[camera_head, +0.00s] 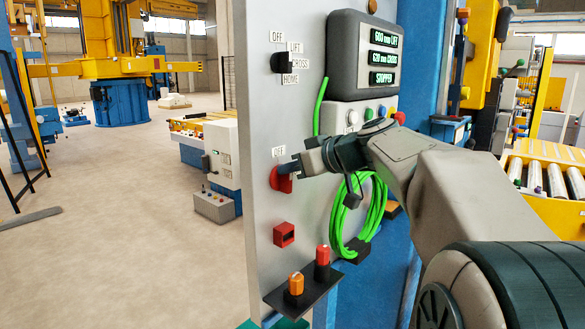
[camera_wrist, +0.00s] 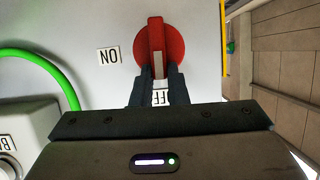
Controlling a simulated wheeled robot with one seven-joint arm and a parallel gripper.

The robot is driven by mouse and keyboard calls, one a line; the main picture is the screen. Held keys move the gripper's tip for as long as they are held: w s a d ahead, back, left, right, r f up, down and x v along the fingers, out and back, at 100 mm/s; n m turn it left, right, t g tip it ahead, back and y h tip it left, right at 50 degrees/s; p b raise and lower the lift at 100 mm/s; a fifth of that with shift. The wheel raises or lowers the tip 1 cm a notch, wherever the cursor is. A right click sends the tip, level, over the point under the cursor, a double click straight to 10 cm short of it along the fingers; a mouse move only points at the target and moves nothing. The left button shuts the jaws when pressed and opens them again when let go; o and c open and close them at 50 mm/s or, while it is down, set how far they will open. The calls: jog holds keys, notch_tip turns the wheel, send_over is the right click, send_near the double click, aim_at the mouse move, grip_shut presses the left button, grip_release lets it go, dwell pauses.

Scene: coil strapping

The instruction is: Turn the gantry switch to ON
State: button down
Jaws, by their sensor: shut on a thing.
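The gantry switch is a red rotary knob (camera_head: 281,182) on the grey panel, below an OFF label (camera_head: 279,151). In the wrist view the red knob (camera_wrist: 158,40) has a raised handle with a white pointer mark. The pointer faces the OFF label (camera_wrist: 157,98), which is partly hidden by my fingers. The ON label (camera_wrist: 109,56) is to the left of the knob. My gripper (camera_head: 290,169) reaches the knob from the right. In the wrist view my gripper (camera_wrist: 159,76) is shut on the pointer end of the handle, one finger on each side.
A black selector (camera_head: 281,63) sits higher on the panel, left of a display box (camera_head: 365,55) reading STOPPED. A green cable coil (camera_head: 345,225) hangs below my wrist. A small shelf (camera_head: 310,290) with orange and red items juts out below.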

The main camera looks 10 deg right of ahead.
jog(key=shift+w+d+f+m+g+y+b, duration=0.35)
jog(key=shift+f+m+y+b, duration=0.3)
jog(key=shift+m+y, duration=1.05)
jog(key=shift+w+d+f+m+g+y+b, duration=0.25)
jog(key=shift+d+f+m+y+b, duration=0.4)
jog(key=shift+m, duration=2.05)
jog(key=shift+w+d+f+m+g+y+b, duration=0.3)
jog(key=shift+m+y+b, duration=0.75)
jog(key=shift+m, duration=1.15)
jog(key=shift+f, duration=0.1)
jog(key=c, duration=1.4)
grip_release()
jog(key=shift+a, duration=0.1)
jog(key=shift+c, duration=0.2)
jog(key=b+v, duration=0.1)
jog(key=v, duration=1.3)
jog(key=shift+f, duration=0.35)
